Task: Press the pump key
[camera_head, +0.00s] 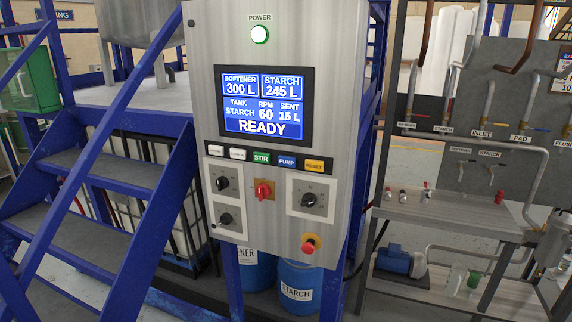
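The pump key (287,162) is a small blue button labelled PUMP in the key row on the grey control panel (205,60). It sits between the green STIR key (262,158) and the orange key (315,165) at the row's right end. Two pale keys are at the row's left end. The screen (264,105) above reads softener 300 L, starch 245 L, tank starch, RPM 60, sent 15 L and READY. Neither of my grippers is in view.
Below the keys are black knobs, a red switch (263,190) and a red push button (308,247). Blue stairs (95,170) with railings stand at left. Blue drums (298,285) stand beneath the panel. A pipe rack with a metal bench (440,213) is at right.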

